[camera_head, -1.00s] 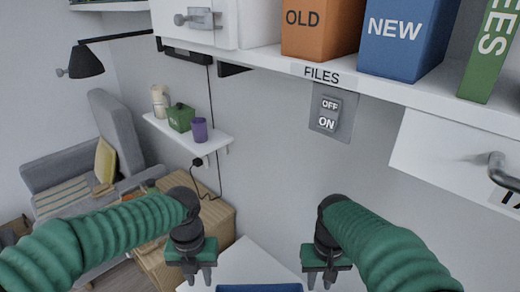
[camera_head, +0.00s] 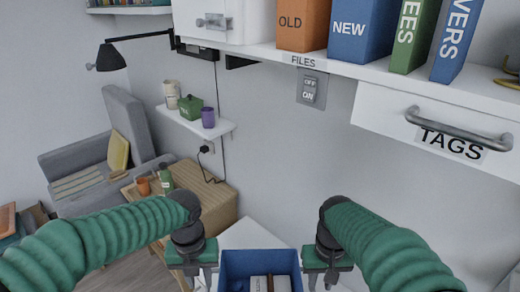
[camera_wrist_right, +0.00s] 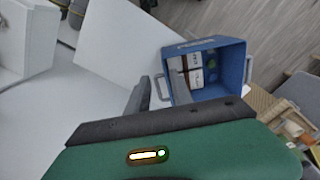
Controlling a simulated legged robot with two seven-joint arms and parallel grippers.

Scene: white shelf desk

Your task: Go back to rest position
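My left gripper (camera_head: 197,279) points down at the lower middle of the head view, its two fingers apart and empty. My right gripper (camera_head: 325,280) points down to its right, also with fingers apart and nothing between them. In the right wrist view, the right gripper's fingers (camera_wrist_right: 160,92) show above its green body. A blue bin (camera_head: 259,257) stands between the two grippers in the head view, with items inside. The bin also shows in the right wrist view (camera_wrist_right: 234,72), with handles at its sides.
A white shelf (camera_head: 283,54) with orange, blue and green binders runs above. A TAGS drawer (camera_head: 384,119) with a metal handle is at right. A wall switch (camera_head: 311,89) sits below the shelf. A wooden table (camera_head: 209,199), a grey sofa (camera_head: 90,153) and a small wall shelf (camera_head: 218,130) are at left.

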